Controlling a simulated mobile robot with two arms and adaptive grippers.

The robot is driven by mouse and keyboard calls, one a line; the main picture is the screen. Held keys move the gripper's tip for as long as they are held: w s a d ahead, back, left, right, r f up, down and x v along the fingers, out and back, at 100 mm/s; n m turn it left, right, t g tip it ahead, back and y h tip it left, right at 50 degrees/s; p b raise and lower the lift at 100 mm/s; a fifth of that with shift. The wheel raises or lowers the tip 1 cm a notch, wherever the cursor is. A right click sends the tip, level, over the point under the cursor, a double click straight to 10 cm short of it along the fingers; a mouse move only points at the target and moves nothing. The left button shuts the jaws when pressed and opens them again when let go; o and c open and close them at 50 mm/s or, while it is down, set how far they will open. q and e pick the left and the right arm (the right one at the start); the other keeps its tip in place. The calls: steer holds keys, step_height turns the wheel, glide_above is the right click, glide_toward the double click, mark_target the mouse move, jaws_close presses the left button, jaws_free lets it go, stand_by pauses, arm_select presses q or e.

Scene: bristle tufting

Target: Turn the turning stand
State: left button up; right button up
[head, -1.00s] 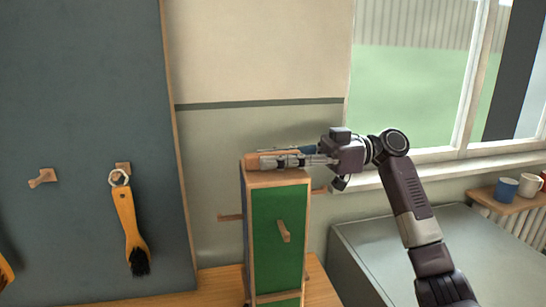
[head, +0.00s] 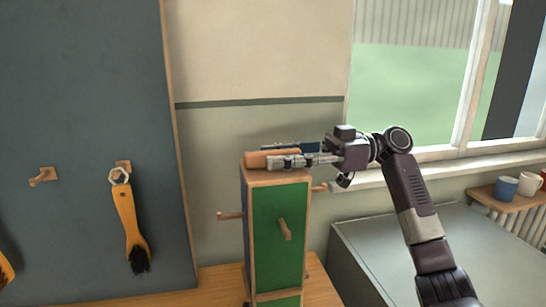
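The turning stand (head: 266,212) is an upright wood-framed column with a green face towards me and a dark narrow side at its left. Wooden pegs stick out from its faces. A rounded orange-brown wooden grip (head: 257,160) lies across its top. My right gripper (head: 280,155) comes in level from the right at the top of the stand. Its fingers are apart, one in front of the grip and one behind it. Whether either finger touches the grip is hard to tell. My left gripper is not in view.
A grey pegboard (head: 80,80) on the left holds an orange-handled brush (head: 129,222) on a peg and has one bare peg (head: 43,176). A wooden bench (head: 218,283) lies under the stand. A grey cabinet (head: 450,240) and a shelf with mugs (head: 507,188) are at right.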

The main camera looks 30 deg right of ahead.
steer(key=v, duration=1.1)
